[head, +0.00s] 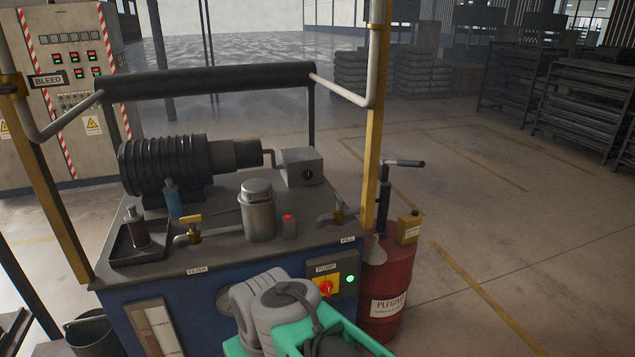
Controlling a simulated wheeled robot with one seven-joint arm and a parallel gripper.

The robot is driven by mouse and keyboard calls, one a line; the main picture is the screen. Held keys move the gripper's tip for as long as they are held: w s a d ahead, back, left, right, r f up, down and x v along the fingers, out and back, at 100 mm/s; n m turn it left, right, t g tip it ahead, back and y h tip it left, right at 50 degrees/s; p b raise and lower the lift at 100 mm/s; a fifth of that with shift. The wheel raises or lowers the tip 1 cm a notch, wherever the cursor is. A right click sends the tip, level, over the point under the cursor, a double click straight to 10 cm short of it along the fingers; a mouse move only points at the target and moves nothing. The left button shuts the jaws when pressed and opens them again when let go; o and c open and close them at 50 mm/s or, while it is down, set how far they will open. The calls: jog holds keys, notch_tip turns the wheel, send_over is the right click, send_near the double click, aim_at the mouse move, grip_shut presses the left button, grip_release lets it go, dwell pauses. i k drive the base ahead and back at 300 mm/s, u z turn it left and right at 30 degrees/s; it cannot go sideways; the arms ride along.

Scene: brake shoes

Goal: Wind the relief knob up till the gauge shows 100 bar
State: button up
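The blue hydraulic power unit (115,307) stands in front of me with a grey top. My grey and green arm (262,309) covers the middle of its front panel. A sliver of a round rim (223,305) shows at the arm's left edge; it may be the gauge, but no needle or reading can be seen. I cannot make out the relief knob; it may be behind my arm. My gripper's fingers do not show. The pump switch (327,287), red on yellow, sits right of my arm, beside a lit green lamp (350,279).
On the unit's top stand a ribbed motor (164,164), a filter canister (257,208) and a brass-handled valve (191,229). A red drum (388,285) with a hand pump stands close on the right. A dark bucket (92,335) is lower left. Open floor lies further right.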

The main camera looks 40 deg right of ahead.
aim_at(307, 173)
jog(key=k, duration=0.95)
jog(key=z, duration=0.7)
jog(key=i, duration=1.7)
jog(key=u, duration=0.8)
jog(key=i, duration=0.45)
jog(key=u, duration=0.3)
